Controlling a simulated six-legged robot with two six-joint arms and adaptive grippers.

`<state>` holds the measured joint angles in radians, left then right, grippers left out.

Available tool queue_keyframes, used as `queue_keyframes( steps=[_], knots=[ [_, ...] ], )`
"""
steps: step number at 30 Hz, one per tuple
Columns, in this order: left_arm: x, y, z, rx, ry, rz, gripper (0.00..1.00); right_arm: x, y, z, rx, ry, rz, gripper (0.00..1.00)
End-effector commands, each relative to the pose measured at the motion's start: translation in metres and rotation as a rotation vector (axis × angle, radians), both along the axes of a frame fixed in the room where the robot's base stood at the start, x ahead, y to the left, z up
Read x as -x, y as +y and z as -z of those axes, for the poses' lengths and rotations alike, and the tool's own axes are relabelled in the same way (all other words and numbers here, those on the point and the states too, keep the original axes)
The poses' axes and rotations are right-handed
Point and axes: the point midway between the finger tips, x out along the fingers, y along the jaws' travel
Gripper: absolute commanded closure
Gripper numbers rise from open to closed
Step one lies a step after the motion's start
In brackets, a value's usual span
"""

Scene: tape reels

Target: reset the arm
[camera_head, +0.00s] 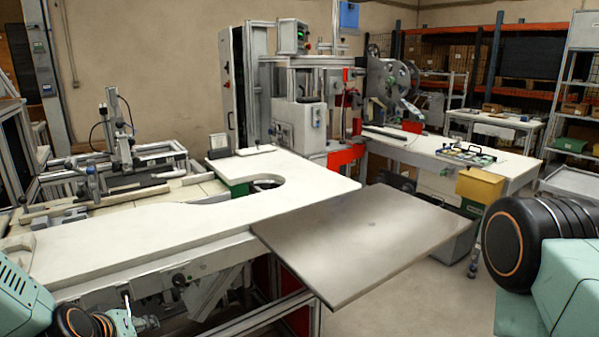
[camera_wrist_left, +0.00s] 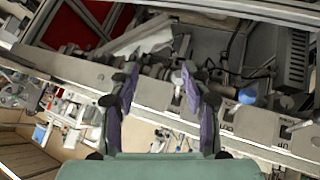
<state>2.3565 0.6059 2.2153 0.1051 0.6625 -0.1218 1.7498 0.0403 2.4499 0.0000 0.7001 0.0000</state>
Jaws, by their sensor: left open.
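My left gripper (camera_wrist_left: 158,100) shows in the left wrist view with its two purple-padded fingers spread apart and nothing between them. Behind the fingers lies a grey machine beam, seen at a slant. In the head view my left arm (camera_head: 25,300) is at the lower left corner, beside the front edge of the white worktable (camera_head: 150,225). My right arm (camera_head: 560,260) is at the lower right, black and pale green. Its gripper is out of the picture.
A grey metal plate (camera_head: 365,230) juts out from the worktable in the middle. A machine with reels (camera_head: 395,80) stands at the back. Open floor (camera_head: 425,300) lies at the front right.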

Motion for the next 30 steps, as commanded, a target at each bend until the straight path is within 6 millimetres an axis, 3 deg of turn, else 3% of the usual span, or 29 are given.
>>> queue_keyframes(
  steps=[1, 3, 8, 15, 21, 24, 30],
  knots=[
    [0.015, -0.012, 0.021, -0.009, 0.046, 0.029, 0.52, 0.0, 0.0, 0.005, 0.0, 0.0, 0.0, 0.6],
    [0.036, -0.025, 0.044, -0.014, 0.103, 0.063, 0.52, 0.0, 0.0, 0.009, 0.0, 0.0, 0.0, 0.6],
    [0.089, -0.053, 0.092, -0.036, 0.24, 0.153, 0.52, 0.0, 0.0, 0.017, 0.0, 0.0, 0.0, 0.6],
    [0.18, -0.084, 0.154, -0.089, 0.459, 0.325, 0.52, 0.0, 0.0, 0.03, 0.0, 0.0, 0.0, 0.6],
    [0.258, -0.098, 0.196, -0.128, 0.642, 0.46, 0.52, 0.0, 0.0, 0.042, 0.0, 0.0, 0.0, 0.6],
    [0.285, -0.101, 0.212, -0.141, 0.705, 0.507, 0.52, 0.0, 0.0, 0.047, 0.0, 0.0, 0.0, 0.6],
    [0.309, -0.102, 0.224, -0.139, 0.759, 0.53, 0.52, 0.0, 0.0, 0.05, 0.0, 0.0, 0.0, 0.6]
  ],
)
